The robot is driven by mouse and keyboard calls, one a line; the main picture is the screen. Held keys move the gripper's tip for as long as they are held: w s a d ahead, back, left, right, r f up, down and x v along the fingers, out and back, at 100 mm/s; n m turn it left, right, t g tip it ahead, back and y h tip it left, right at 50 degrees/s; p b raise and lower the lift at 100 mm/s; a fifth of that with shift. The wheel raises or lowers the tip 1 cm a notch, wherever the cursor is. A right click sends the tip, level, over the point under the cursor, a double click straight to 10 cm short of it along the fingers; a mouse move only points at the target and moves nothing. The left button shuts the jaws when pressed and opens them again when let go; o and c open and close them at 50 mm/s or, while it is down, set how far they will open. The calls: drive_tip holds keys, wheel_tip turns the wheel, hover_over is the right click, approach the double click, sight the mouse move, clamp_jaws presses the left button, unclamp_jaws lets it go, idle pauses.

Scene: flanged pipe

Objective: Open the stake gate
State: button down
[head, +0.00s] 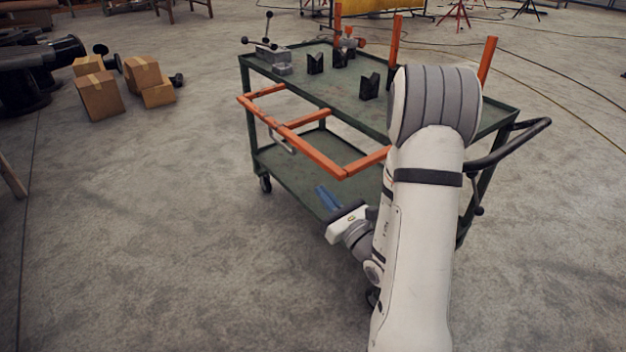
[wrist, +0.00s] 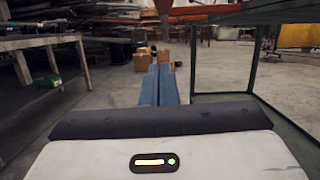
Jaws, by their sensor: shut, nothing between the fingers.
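The stake gate (head: 318,155) is an orange bar frame on the near long side of the green cart (head: 345,85). It looks lowered, sticking outward at about tabletop height; its right end is hidden behind my arm. A pale curved handle or latch (head: 281,146) hangs from its outer left part. My gripper (head: 322,190) is below the gate's outer bar, beside the cart's lower shelf, apart from both as far as I can tell. Its blue fingers are together and empty, also in the wrist view (wrist: 160,72). An orange piece (wrist: 164,5) shows above them there.
Orange upright stakes (head: 395,40) stand on the cart's far side. Black V-blocks (head: 315,64) and a grey fixture (head: 272,58) sit on its top. A black push handle (head: 515,140) is at right. Cardboard boxes (head: 100,96) lie at left; the floor between is clear.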

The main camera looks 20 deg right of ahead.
drive_tip(key=w+a+r+b, duration=0.1)
drive_tip(key=w+r, duration=0.3)
drive_tip(key=r, duration=0.1)
drive_tip(key=shift+w+a+r, duration=0.15)
drive_tip(key=shift+w+a, duration=0.15)
drive_tip(key=shift+a, duration=0.05)
